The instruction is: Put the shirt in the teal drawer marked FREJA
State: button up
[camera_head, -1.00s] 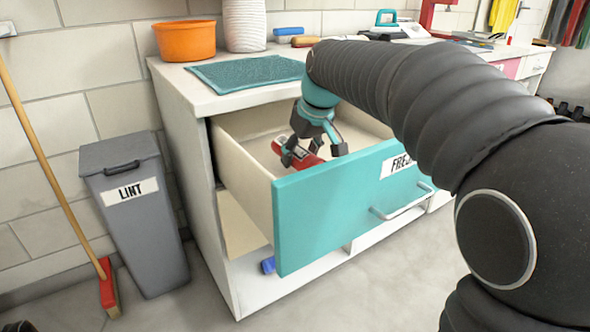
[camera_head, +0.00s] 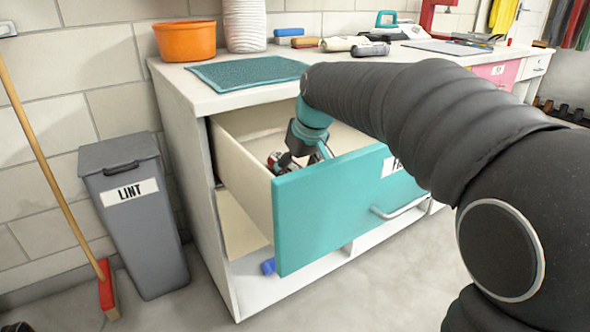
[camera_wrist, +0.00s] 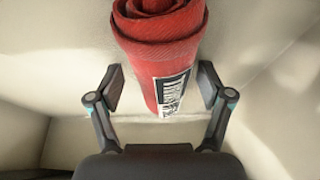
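The shirt is a red rolled cloth with a black-and-white label; in the wrist view the shirt (camera_wrist: 160,45) lies between my fingers. In the head view only a small part of the shirt (camera_head: 274,162) shows inside the drawer. The teal drawer (camera_head: 315,215) is pulled open; its name label (camera_head: 389,167) is mostly hidden by my arm. My gripper (camera_head: 302,158) is down inside the drawer. In the wrist view my gripper (camera_wrist: 162,87) is open, a finger on each side of the shirt, with small gaps showing.
The counter holds a teal mat (camera_head: 248,72), an orange bowl (camera_head: 185,42) and a white ribbed vase (camera_head: 244,25). A grey LINT bin (camera_head: 135,215) and a broom (camera_head: 60,175) stand at left. A blue object (camera_head: 268,266) lies on the lower shelf.

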jog(key=shift+r, duration=0.4)
jog(key=p+v, duration=0.1)
jog(key=v, duration=1)
jog(key=shift+s+r+p, duration=0.15)
jog(key=shift+r+p, duration=0.1)
jog(key=shift+p, duration=0.15)
jog(key=shift+d, duration=0.1)
